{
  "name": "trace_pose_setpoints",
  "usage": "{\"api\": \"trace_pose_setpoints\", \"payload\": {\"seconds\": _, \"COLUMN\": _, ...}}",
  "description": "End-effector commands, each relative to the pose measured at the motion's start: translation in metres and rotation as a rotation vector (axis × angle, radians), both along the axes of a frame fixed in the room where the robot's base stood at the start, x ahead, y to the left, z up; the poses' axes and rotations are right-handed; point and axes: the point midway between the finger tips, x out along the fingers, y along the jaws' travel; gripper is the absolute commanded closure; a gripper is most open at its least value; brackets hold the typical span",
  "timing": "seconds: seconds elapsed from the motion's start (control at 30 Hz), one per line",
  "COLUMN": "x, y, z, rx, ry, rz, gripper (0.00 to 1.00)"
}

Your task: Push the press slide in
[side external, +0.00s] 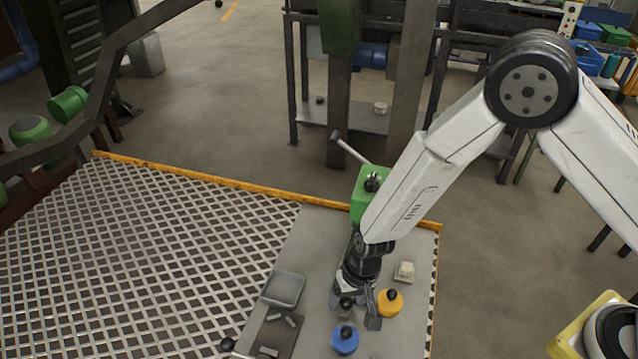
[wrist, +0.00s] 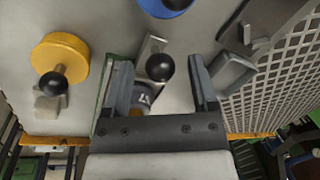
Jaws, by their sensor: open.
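My gripper (side external: 359,314) points down over the grey plate, with its jaws open. In the wrist view, my gripper (wrist: 160,62) has a black ball knob (wrist: 160,68) showing between its two fingers, with a gap on both sides. The knob stands on a short pale metal bar (wrist: 151,47), which looks like the press slide. The same knob shows beside the fingers in the side view (side external: 346,303). A green housing (side external: 364,199) with a lever stands behind my wrist. Contact between fingers and knob is not visible, and the bar's far end is hidden.
A yellow disc (side external: 390,308) and a blue disc (side external: 345,346), each with a black knob, sit close to my gripper. A grey tray (side external: 284,296) lies left, near a dark plate (side external: 281,336) with small pieces. A pale block (side external: 404,271) sits right. Open grating (side external: 150,250) extends left.

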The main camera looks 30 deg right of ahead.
Motion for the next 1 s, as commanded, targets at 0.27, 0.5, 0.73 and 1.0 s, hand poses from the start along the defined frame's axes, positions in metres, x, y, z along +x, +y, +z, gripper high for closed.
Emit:
{"api": "trace_pose_setpoints", "payload": {"seconds": 0.27, "x": 0.0003, "y": 0.0004, "z": -0.0010, "rx": 0.000, "ry": -0.001, "rz": 0.000, "gripper": 0.25}}
{"api": "trace_pose_setpoints", "payload": {"seconds": 0.5, "x": 0.0002, "y": 0.0002, "z": -0.0009, "rx": 0.000, "ry": -0.001, "rz": 0.000, "gripper": 0.92}}
{"api": "trace_pose_setpoints", "payload": {"seconds": 0.73, "x": 0.0002, "y": 0.0001, "z": -0.0008, "rx": 0.000, "ry": -0.001, "rz": 0.000, "gripper": 1.00}}
{"api": "trace_pose_setpoints", "payload": {"seconds": 1.0, "x": 0.0002, "y": 0.0001, "z": -0.0007, "rx": 0.000, "ry": -0.001, "rz": 0.000, "gripper": 1.00}}
